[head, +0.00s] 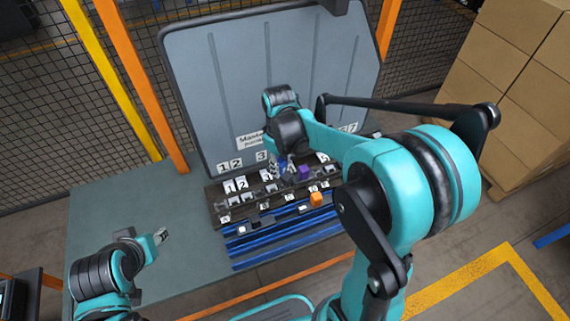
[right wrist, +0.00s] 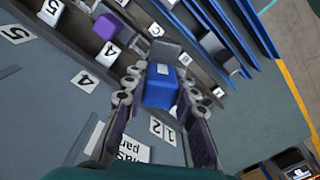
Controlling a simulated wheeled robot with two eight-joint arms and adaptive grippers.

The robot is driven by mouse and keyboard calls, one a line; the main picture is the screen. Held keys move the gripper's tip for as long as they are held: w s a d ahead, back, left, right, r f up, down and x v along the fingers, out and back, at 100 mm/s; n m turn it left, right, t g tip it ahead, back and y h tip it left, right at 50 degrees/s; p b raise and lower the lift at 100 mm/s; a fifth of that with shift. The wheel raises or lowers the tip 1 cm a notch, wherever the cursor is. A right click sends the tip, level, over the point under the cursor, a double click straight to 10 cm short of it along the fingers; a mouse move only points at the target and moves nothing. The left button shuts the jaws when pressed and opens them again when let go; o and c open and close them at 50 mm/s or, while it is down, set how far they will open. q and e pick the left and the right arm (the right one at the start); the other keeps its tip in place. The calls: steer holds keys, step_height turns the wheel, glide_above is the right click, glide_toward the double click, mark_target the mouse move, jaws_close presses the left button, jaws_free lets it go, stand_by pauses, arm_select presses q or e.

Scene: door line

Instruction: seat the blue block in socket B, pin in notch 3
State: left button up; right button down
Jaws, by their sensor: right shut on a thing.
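The blue block (right wrist: 161,88) is between the fingers of my right gripper (right wrist: 158,98) in the right wrist view, with its lighter top face toward the camera. In the head view my right gripper (head: 285,166) is over the rear part of the dark socket rack (head: 213,193), and the block is mostly hidden there. I cannot tell whether the block touches the rack. Socket B and its notch 3 cannot be made out clearly; the small labels are hard to read. My left gripper (head: 162,236) is low over the left of the table, away from the rack; its jaw opening is unclear.
A purple block (head: 304,172) stands in the rack just right of my right gripper; it also shows in the right wrist view (right wrist: 107,27). An orange block (head: 316,199) is nearer the front, by the blue rails (head: 262,246). A grey panel (head: 200,75) rises behind. The table's left (head: 110,205) is clear.

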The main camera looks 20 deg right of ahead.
steer(key=m, duration=0.2)
steer(key=a+m, duration=0.1)
steer(key=m, duration=0.1)
steer(key=w+m+p, duration=0.1)
steer(key=m, duration=0.2)
steer(key=shift+a+r, duration=0.2)
steer(key=m, duration=0.2)
steer(key=m+p, duration=0.1)
steer(key=m, duration=0.1)
steer(key=shift+w+a, duration=0.2)
steer(key=shift+a, duration=0.2)
step_height(320, 180, down, 6)
steer(key=w+a+m+b, duration=0.1)
steer(key=a+m+b, duration=0.1)
steer(key=m, duration=1.1)
steer(key=shift+w+a+f, duration=0.15)
steer(key=shift+a+f, duration=0.05)
steer(key=shift+a, duration=0.05)
